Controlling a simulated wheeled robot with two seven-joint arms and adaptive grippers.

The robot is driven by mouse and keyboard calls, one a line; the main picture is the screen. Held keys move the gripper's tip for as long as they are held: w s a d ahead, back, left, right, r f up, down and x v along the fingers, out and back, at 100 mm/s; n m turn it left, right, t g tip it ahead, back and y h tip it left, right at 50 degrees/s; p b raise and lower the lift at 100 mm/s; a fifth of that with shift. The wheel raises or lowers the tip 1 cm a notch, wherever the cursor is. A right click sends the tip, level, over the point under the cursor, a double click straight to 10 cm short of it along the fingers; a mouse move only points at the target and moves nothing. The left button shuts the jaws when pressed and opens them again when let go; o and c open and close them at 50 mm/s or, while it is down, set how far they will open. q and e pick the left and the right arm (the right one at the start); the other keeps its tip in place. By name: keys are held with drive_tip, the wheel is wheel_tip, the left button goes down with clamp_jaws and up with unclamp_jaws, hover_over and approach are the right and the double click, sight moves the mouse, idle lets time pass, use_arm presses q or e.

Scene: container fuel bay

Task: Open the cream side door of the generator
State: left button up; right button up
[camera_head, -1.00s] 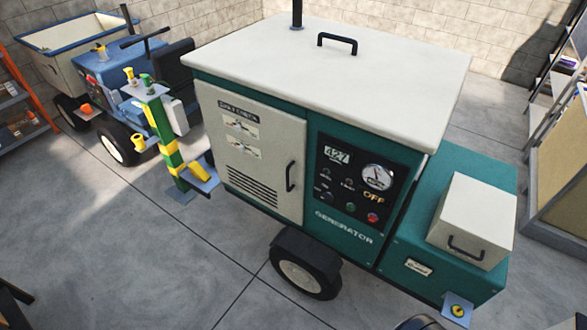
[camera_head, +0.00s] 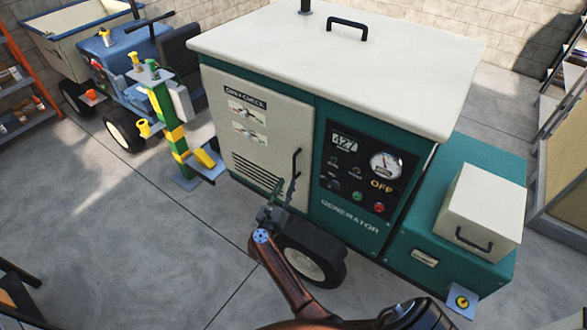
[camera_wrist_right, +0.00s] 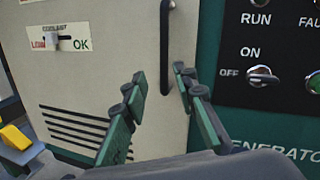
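The generator (camera_head: 325,265) is a green box with a cream top. Its cream side door (camera_head: 222,120) sits flush in the frame and looks shut; it also shows in the wrist view (camera_wrist_right: 105,80). The door's black vertical handle (camera_head: 297,160) is near its right edge. My right gripper (camera_head: 287,184) is in front of the handle's lower end. In the wrist view its green fingers (camera_wrist_right: 160,82) are apart, with the handle (camera_wrist_right: 166,45) seen between them. I cannot tell whether either finger touches it. My left gripper is not in view.
The control panel (camera_head: 345,187) with switches and gauge is just right of the door. A wheel (camera_head: 300,262) sits below. A green and yellow post (camera_head: 168,130) stands left of the door, before a blue tractor (camera_head: 112,50). The floor at front left is clear.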

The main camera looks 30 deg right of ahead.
sight(294, 169)
drive_tip(key=w+d+r+m, duration=0.1)
drive_tip(key=d, duration=0.1)
drive_tip(key=w+d+m+g, duration=0.1)
drive_tip(key=w+d, duration=0.1)
drive_tip(key=w+d+r+m, duration=0.1)
drive_tip(key=d, duration=0.1)
drive_tip(key=shift+w+d+r+m+g, duration=0.15)
drive_tip(key=shift+d+r+m+g, duration=0.15)
drive_tip(key=shift+m, duration=0.1)
clamp_jaws()
idle(0.6)
